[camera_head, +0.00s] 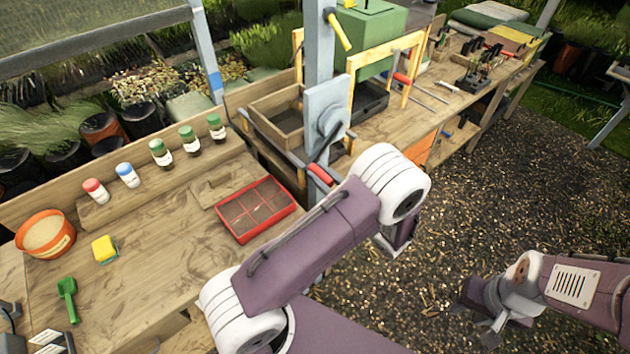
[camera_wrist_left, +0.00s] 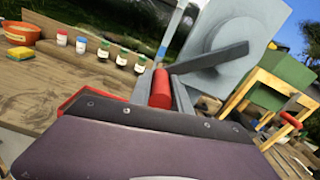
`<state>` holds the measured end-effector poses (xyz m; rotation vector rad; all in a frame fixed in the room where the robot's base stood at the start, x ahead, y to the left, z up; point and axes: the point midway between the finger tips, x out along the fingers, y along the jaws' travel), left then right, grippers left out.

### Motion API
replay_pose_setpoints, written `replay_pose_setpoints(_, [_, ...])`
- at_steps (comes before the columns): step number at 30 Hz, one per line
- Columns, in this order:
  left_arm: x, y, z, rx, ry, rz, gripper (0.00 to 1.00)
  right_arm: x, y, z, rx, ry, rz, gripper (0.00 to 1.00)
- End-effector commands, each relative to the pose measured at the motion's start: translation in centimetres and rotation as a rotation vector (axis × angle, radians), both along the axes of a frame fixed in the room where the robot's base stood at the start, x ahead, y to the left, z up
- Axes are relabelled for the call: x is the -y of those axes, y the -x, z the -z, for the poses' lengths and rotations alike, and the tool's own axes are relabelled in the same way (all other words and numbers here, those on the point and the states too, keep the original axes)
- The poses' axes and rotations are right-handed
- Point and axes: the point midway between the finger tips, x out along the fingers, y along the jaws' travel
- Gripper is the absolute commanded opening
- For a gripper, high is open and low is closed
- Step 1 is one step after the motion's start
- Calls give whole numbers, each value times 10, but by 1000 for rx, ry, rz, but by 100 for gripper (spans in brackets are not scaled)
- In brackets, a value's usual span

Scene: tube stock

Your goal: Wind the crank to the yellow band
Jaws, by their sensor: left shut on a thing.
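The crank's grey plate and round hub (camera_head: 333,120) are on a grey post, and its dark arm slants down to a red handle (camera_head: 321,173). In the left wrist view the red handle (camera_wrist_left: 160,89) stands between the fingers of my left gripper (camera_wrist_left: 162,92), shut on it. The grey crank arm (camera_wrist_left: 210,58) runs right from the handle across the hub (camera_wrist_left: 235,38). In the head view my own forearm hides much of the left gripper. I cannot make out a yellow band on the crank. My right gripper (camera_head: 478,322) is open and empty above the gravel.
A yellow lever (camera_head: 340,31) is higher on the post. A red tray (camera_head: 232,231), several capped bottles, an orange pot (camera_head: 46,234), a yellow sponge (camera_head: 104,249) and a green scoop (camera_head: 67,297) are on the left bench. A wooden box (camera_head: 265,125) stands behind the crank.

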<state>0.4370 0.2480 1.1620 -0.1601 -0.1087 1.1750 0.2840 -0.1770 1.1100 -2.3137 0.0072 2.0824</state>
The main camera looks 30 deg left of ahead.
Motion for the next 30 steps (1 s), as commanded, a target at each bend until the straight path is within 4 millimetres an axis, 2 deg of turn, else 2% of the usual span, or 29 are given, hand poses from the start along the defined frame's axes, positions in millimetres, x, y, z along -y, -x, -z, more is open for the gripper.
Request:
replay_pose_setpoints(1, [2,-4,18,35,24,2,0,0,0,19,0,0,0,36])
replay_pose_setpoints(15, [20,-48,45,437,191,2,0,0,0,94,0,0,0,36])
replay_pose_setpoints(21, [27,-63,47,571,246,3,0,0,0,117,0,0,0,36])
replay_pose_setpoints(30, [32,-75,44,698,298,5,0,0,0,136,0,0,0,36])
